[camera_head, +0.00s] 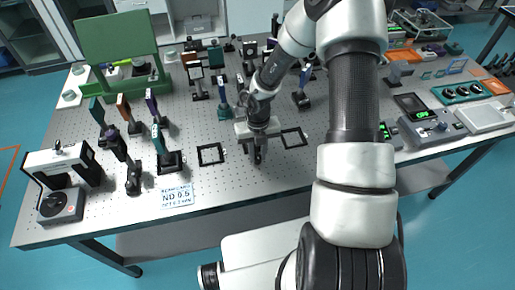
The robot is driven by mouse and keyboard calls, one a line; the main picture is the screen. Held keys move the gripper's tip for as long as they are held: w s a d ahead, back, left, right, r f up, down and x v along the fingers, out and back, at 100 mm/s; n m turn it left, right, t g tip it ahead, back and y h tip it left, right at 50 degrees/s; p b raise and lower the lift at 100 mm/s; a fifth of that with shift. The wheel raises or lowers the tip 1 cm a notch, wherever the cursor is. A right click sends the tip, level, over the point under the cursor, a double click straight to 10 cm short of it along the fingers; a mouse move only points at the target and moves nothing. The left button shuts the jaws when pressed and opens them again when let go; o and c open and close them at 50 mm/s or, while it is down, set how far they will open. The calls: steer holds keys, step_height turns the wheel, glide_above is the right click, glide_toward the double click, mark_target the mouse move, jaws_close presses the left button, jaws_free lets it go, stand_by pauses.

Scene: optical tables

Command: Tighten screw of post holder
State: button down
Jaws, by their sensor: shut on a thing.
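My gripper (257,143) points down at the optical table (225,182), between two black square outlines. It is shut on a small dark thing (257,157), which appears to be a post holder. The hand hides most of this thing. Its screw is too small to make out.
One black square outline (211,154) lies left of my gripper, the other (293,138) right. A white "ND 0.5" label (177,196) lies near the front edge. Several mounted optics stand behind my gripper. Control boxes (437,131) line the right side.

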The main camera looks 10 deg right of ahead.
mark_target(257, 156)
steer(key=shift+n, duration=0.5)
steer(key=c, duration=1.6)
jaws_free()
steer(key=shift+o, duration=0.2)
steer(key=shift+r, duration=0.1)
step_height(257, 156, up, 17)
steer(key=shift+r, duration=0.15)
